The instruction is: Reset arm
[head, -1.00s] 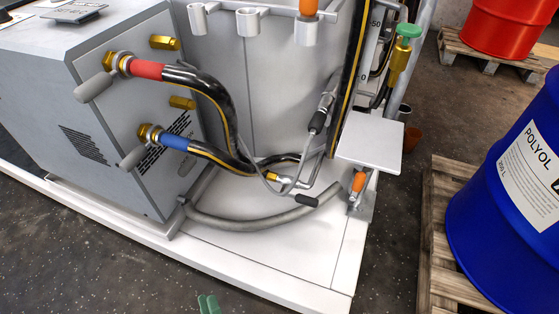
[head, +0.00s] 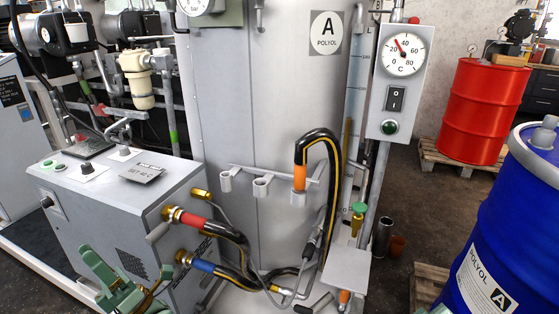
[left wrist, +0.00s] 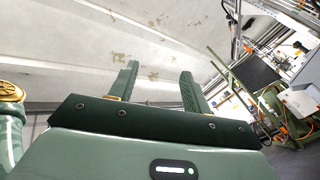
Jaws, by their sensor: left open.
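My left gripper (head: 128,268) is at the lower left of the head view, in front of the grey heater box (head: 130,205). In the left wrist view, the left gripper (left wrist: 160,72) has its two green fingers apart with nothing between them. Beyond the fingers is a pale, stained surface. My right gripper does not show clearly; only a sliver of green is at the bottom edge of the head view, too small to tell what it is.
Hoses with a red sleeve (head: 195,220) and a blue sleeve (head: 203,265) leave the box. A tall grey tank (head: 250,100) stands behind. A gauge panel (head: 400,80), a blue drum (head: 500,230) and a red drum (head: 482,110) are to the right.

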